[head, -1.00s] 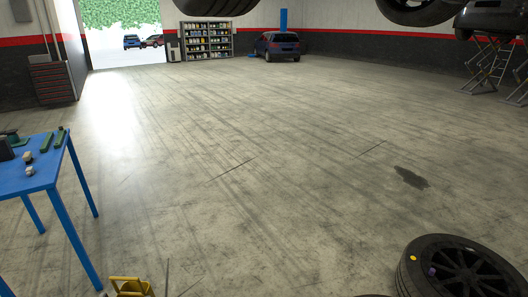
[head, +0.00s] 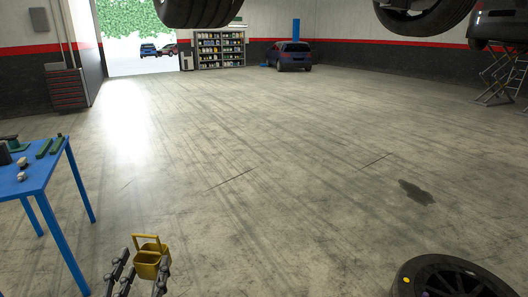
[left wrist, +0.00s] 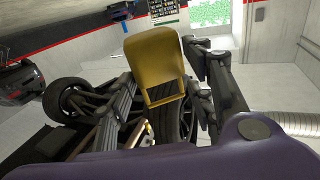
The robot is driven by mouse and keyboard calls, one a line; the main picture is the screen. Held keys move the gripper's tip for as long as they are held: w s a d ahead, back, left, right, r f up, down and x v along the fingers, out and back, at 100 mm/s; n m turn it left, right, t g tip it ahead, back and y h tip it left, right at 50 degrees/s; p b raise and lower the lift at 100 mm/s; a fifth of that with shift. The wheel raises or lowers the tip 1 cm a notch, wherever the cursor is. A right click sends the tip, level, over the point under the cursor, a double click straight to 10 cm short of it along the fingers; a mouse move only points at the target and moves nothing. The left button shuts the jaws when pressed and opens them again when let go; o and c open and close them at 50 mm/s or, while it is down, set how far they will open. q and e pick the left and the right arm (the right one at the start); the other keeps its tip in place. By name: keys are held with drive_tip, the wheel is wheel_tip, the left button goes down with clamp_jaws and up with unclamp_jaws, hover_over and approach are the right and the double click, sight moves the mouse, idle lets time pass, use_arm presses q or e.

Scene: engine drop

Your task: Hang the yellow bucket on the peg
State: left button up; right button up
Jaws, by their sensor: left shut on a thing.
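The yellow bucket (head: 146,266) shows at the bottom left of the head view, above the floor, with its handle raised over it. My left gripper (head: 143,261) is shut on the bucket, one dark finger on each side. In the left wrist view the bucket (left wrist: 152,60) is between the fingers, and its handle points toward the camera. I cannot make out the peg in either view. My right gripper is not in view.
A blue table (head: 38,172) with small tools stands at the left. A wheel (head: 445,280) is at the bottom right. Tyres (head: 200,10) hang into the top of the view. The floor (head: 260,180) between is clear, with a dark stain (head: 416,192).

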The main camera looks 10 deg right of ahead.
use_arm(q)
drive_tip(key=w+d+r+m+g+h, duration=0.1)
drive_tip(key=w+d+r+m+h, duration=0.2)
drive_tip(key=r, duration=0.6)
drive_tip(key=w+d+r+m+h+p, duration=0.1)
drive_tip(key=w+d+r+h, duration=0.1)
drive_tip(key=d+r, duration=0.45)
drive_tip(key=w+d+r+m+g+h, duration=0.1)
drive_tip(key=w+d+r+h, duration=0.15)
drive_tip(key=r, duration=0.75)
drive_tip(key=s+d+r+m+g+h, duration=0.3)
drive_tip(key=s+d+r, duration=0.3)
drive_tip(key=r, duration=0.3)
drive_tip(key=s+d+r+m+g+h, duration=0.3)
drive_tip(key=s+d+r, duration=0.4)
drive_tip(key=r, duration=0.3)
drive_tip(key=shift+s+d+p, duration=0.25)
drive_tip(key=shift+s+p, duration=0.15)
drive_tip(key=shift+s, duration=0.05)
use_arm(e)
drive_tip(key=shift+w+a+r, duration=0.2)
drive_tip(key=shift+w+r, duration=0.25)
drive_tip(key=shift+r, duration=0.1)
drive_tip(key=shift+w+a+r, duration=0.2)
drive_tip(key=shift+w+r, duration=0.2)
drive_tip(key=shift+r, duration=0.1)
use_arm(q)
drive_tip(key=shift+h, duration=0.25)
